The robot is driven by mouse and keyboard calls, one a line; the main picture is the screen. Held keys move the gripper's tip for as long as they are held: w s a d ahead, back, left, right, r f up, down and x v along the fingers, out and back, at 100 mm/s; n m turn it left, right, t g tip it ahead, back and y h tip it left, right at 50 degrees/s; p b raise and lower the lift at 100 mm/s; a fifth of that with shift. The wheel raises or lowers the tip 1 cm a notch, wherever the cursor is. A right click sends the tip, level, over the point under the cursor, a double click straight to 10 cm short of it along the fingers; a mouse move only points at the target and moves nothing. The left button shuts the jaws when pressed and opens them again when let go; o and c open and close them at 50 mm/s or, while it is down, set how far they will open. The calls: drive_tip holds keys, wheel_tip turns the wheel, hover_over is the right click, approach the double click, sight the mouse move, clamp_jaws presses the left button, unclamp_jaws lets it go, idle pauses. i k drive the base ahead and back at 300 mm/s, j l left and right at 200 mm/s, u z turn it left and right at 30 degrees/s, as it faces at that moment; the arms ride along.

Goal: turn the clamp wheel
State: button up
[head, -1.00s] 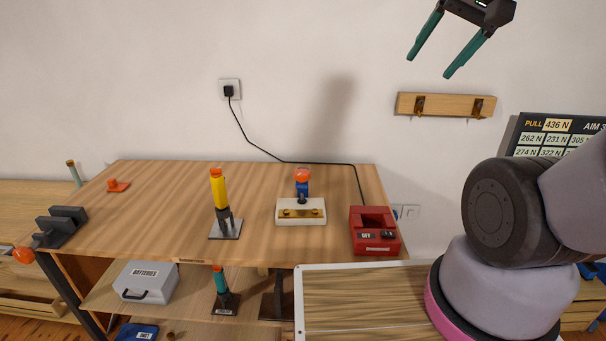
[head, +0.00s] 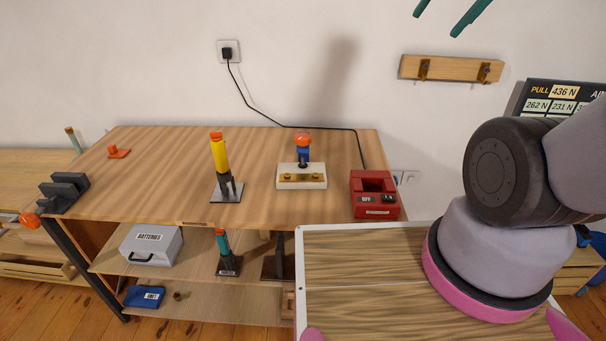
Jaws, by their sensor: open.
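A dark grey clamp (head: 62,190) with blocky jaws stands at the left front corner of the workbench. A round orange-red part (head: 30,220), which looks like its wheel, sticks out past the bench edge. Another orange round top (head: 303,140) sits on a blue post on a white base with a brass plate (head: 301,176), in the middle right of the bench. I cannot tell for sure which one is the clamp wheel. My gripper (head: 435,26) is at the top right, high in front of the wall, open and empty. Only its two green fingers show. It is far from both.
A yellow tool in a stand (head: 220,165) and a red charger (head: 374,195) with a cable stand on the bench (head: 150,170). A grey batteries box (head: 150,246) is on the shelf below. A wooden wall rack (head: 450,69) hangs below my gripper in the picture. The bench's left middle is clear.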

sight(302, 139)
drive_tip(key=k+j, duration=0.15)
drive_tip(key=j, duration=0.25)
drive_tip(key=k+j+z, duration=0.1)
drive_tip(key=j, duration=0.25)
drive_tip(key=k+j, duration=0.15)
drive_tip(key=j, duration=0.2)
